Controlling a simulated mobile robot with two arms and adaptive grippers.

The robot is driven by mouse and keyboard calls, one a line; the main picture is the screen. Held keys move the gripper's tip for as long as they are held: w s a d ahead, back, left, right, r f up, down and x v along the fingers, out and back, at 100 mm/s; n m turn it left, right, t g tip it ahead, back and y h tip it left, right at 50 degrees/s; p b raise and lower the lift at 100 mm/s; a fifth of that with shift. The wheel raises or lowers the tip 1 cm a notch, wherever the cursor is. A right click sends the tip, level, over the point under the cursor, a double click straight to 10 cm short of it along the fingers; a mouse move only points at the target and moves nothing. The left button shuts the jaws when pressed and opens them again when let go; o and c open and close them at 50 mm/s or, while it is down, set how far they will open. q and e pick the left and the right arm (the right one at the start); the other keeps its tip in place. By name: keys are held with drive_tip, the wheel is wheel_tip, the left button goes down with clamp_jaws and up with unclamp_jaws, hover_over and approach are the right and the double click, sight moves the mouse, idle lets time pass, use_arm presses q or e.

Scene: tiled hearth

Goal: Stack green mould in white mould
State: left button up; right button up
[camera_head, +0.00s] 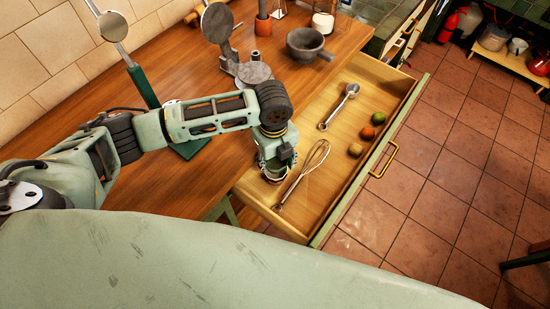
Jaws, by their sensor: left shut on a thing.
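My left gripper (275,173) points down at the near left corner of the open wooden drawer (330,165). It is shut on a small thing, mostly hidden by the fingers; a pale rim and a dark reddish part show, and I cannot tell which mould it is. I cannot make out a green mould or a white mould elsewhere for certain. My right gripper is not in view.
A grey mortar (304,46) and scale (250,72) stand on the wooden counter (200,70).

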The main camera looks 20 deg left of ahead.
sight(274, 165)
use_arm(q)
drive_tip(key=shift+w+f, duration=0.15)
drive_tip(key=shift+f, duration=1.1)
drive_tip(key=o, duration=1.2)
wheel_tip(274, 165, up, 13)
drive_tip(key=shift+a+r+b, duration=0.1)
drive_tip(key=shift+r+b, duration=0.1)
drive_tip(key=shift+b, duration=0.1)
